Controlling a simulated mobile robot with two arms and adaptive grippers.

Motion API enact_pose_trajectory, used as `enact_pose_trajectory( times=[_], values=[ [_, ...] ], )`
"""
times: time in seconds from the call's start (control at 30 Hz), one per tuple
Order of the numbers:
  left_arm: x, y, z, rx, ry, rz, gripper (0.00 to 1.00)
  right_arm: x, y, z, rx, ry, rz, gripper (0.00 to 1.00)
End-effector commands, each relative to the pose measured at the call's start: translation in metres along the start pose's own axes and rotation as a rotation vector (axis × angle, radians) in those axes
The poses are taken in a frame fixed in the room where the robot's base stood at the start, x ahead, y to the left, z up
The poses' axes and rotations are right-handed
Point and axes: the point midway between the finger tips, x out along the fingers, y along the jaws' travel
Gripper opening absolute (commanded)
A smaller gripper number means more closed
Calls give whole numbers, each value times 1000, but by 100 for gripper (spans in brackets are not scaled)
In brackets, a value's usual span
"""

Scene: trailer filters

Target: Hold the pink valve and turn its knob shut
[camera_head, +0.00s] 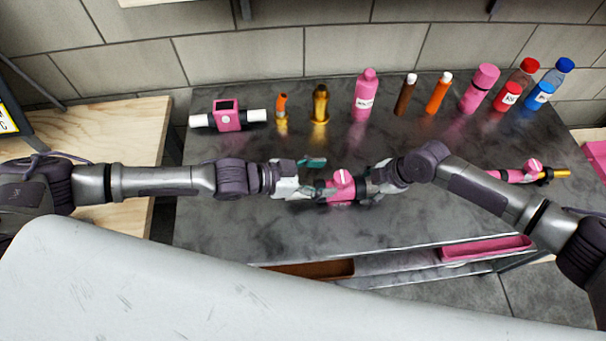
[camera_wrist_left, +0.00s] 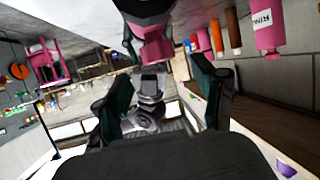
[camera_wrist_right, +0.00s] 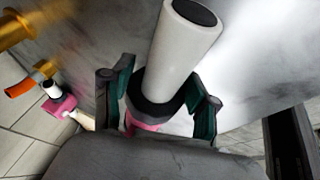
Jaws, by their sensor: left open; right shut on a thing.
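The pink valve (camera_head: 343,193) is held above the grey table, between my two grippers. Its pink knob (camera_head: 341,176), with a white mark, faces up in the head view. My right gripper (camera_head: 373,182) is shut on the valve. In the right wrist view, its fingers (camera_wrist_right: 165,108) flank a black collar with a white pipe end (camera_wrist_right: 183,45) and some pink below. My left gripper (camera_head: 317,178) is open to the left of the valve. In the left wrist view, pink valve surface (camera_wrist_left: 157,48) lies ahead between its spread fingers (camera_wrist_left: 163,92), with no clear contact.
Bottles and fittings, including a pink bottle (camera_head: 366,95) and a pink box with white pipe ends (camera_head: 227,116), line the back. A pink tray (camera_head: 487,247) and a brown tray (camera_head: 310,269) sit at the front.

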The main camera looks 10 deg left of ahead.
Motion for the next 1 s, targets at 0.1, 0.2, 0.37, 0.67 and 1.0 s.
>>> enact_pose_trajectory(
  times=[0.1,0.2,0.37,0.67,1.0],
  values=[
    [-26,-1,0,2,-1,-1,70,0,1,0,0,1,1,11],
    [-43,-1,0,1,-1,0,70,0,1,0,0,1,1,11],
    [-58,0,0,0,1,1,70,0,1,0,0,1,1,11],
    [-62,0,-1,0,1,2,70,0,1,-1,0,1,2,11],
    [-62,0,-1,0,1,2,70,0,0,0,0,1,1,88]
  ],
)
